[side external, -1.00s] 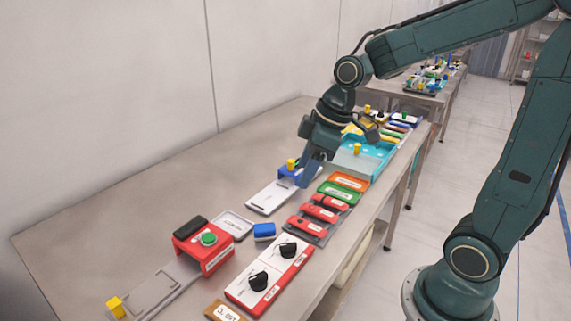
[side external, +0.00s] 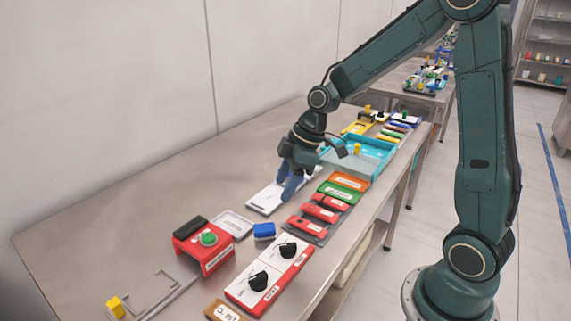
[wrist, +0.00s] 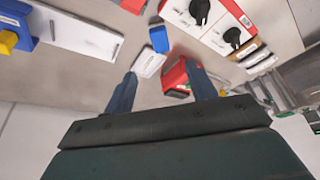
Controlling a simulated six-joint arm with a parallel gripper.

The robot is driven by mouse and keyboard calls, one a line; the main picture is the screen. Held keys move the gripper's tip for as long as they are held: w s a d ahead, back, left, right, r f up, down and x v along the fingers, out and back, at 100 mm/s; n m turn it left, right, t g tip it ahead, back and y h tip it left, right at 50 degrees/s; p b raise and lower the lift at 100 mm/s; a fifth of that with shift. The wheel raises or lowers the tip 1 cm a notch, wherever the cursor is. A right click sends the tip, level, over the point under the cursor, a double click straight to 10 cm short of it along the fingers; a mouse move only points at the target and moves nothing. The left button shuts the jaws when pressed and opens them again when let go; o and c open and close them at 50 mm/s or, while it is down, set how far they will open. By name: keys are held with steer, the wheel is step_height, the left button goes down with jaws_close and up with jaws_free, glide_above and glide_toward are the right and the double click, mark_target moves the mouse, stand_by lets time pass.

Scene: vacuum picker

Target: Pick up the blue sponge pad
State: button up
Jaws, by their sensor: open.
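The blue sponge pad (side external: 264,231) is a small blue block with a dark lower part, lying on the steel table between the red button box and the white-and-red switch panel. In the wrist view the pad (wrist: 158,38) shows at the top centre, beyond the fingertips. My gripper (side external: 288,192) is above the long white plate, behind and to the right of the pad, not touching it. In the wrist view my gripper (wrist: 162,75) has its two blue fingers spread wide with nothing held between them.
The red box with a green button (side external: 205,248) and a small white tray (side external: 235,223) are left of the pad. The switch panel (side external: 268,277) is in front. Red blocks (side external: 319,212) lie to the right. The table's left back is bare.

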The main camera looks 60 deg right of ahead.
glide_above(264, 227)
steer(key=s+d, duration=0.2)
steer(key=shift+w+f, duration=0.1)
steer(key=shift+f, duration=3.35)
steer(key=shift+x, duration=2.55)
steer(key=shift+c, duration=0.3)
steer(key=c, duration=1.1)
steer(key=shift+o, duration=0.2)
steer(key=shift+r, duration=0.2)
step_height(264, 227, up, 20)
steer(key=shift+f, duration=0.2)
